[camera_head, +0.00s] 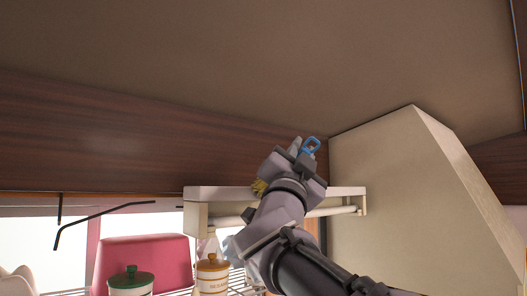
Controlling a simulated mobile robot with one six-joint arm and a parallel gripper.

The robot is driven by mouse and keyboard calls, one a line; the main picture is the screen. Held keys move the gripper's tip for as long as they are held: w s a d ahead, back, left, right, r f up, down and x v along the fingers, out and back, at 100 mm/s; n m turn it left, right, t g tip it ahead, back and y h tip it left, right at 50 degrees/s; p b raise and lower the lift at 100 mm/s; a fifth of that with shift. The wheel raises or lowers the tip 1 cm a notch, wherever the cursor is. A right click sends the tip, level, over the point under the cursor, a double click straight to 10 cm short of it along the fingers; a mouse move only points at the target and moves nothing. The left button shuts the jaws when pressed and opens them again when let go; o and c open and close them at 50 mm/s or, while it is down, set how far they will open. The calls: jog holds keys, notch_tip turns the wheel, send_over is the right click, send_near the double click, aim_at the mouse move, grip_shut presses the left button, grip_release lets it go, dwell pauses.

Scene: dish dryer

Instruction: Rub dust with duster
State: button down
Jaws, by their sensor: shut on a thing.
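My gripper (300,153) is raised in front of the white shelf, near the left edge of the beige hood.
A white shelf with a rail (205,193) is behind my arm. The beige hood (410,190) stands close at right. Below are a pink board (145,258), a green-lidded jar (130,277) and an orange-lidded jar (212,272). A black bar (100,213) juts out at left.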

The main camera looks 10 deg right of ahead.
jog(key=shift+w+a, duration=0.1)
jog(key=shift+w+d+p, duration=0.25)
jog(key=shift+w+d, duration=2.65)
jog(key=shift+d, duration=1.45)
jog(key=shift+w+d+p, duration=0.25)
jog(key=shift+w+d, duration=2.65)
jog(key=shift+d, duration=1.45)
jog(key=shift+s+a+b, duration=0.65)
jog(key=shift+s+a, duration=1.3)
jog(key=shift+a, duration=1)
jog(key=shift+s+a+b, duration=0.65)
jog(key=shift+s+a, duration=1.35)
jog(key=shift+a, duration=0.95)
jog(key=shift+s+a+b, duration=0.65)
jog(key=shift+s+a, duration=1.3)
jog(key=shift+a, duration=1)
jog(key=s+d+b, duration=0.2)
jog(key=s+d, duration=0.1)
jog(key=s, duration=0.1)
jog(key=shift+s+d, duration=0.35)
jog(key=shift+s, duration=0.05)
